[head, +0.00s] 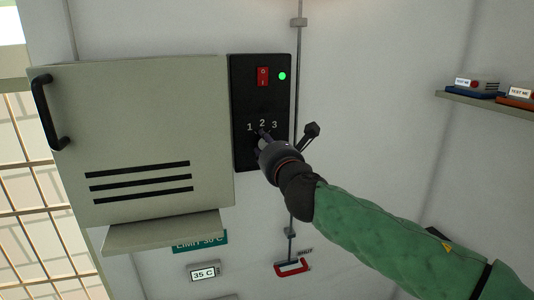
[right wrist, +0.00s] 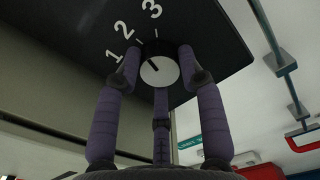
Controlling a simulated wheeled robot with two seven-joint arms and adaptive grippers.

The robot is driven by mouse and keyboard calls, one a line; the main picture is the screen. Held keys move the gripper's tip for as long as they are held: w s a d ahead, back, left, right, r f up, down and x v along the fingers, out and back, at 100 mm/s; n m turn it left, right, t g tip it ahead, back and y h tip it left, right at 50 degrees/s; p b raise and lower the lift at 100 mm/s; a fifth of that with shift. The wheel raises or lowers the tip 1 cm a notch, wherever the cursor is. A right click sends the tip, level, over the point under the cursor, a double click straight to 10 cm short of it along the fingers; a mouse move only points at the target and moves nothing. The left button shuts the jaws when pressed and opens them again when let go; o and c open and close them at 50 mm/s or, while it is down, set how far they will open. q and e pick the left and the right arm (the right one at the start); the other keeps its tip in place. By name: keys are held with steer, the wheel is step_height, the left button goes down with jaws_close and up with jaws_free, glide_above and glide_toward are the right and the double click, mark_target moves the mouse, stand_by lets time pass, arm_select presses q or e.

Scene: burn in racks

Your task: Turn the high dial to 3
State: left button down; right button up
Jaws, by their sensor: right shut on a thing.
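The dial (right wrist: 160,70) is a round pale knob on the black panel (head: 260,97), marked 1, 2 and 3. In the right wrist view its dark pointer line is turned up and left, to the side of 1 and 2, away from 3. I cannot tell exactly which mark it meets. My right gripper (head: 264,138) is at the panel below the numbers, and its fingers (right wrist: 160,60) are shut on the dial from both sides. In the head view the gripper hides the dial. My left gripper is out of view.
A red switch (head: 263,76) and a lit green lamp (head: 282,76) sit above the numbers. A closed cabinet door (head: 140,140) with a black handle is to the left. A conduit (head: 298,60) runs beside the panel. A shelf (head: 490,101) holds small devices at the right.

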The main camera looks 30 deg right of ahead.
steer(key=m+b, duration=0.7)
steer(key=m, duration=0.1)
steer(key=shift+f+b, duration=0.2)
steer(key=shift+b, duration=0.1)
steer(key=m+b, duration=0.3)
steer(key=shift+m, duration=0.4)
steer(key=shift+r+m+b, duration=0.15)
steer(key=shift+m+b, duration=0.35)
steer(key=shift+m, duration=0.2)
steer(key=o, duration=1.2)
steer(key=shift+c, duration=0.2)
steer(key=v, duration=1.2)
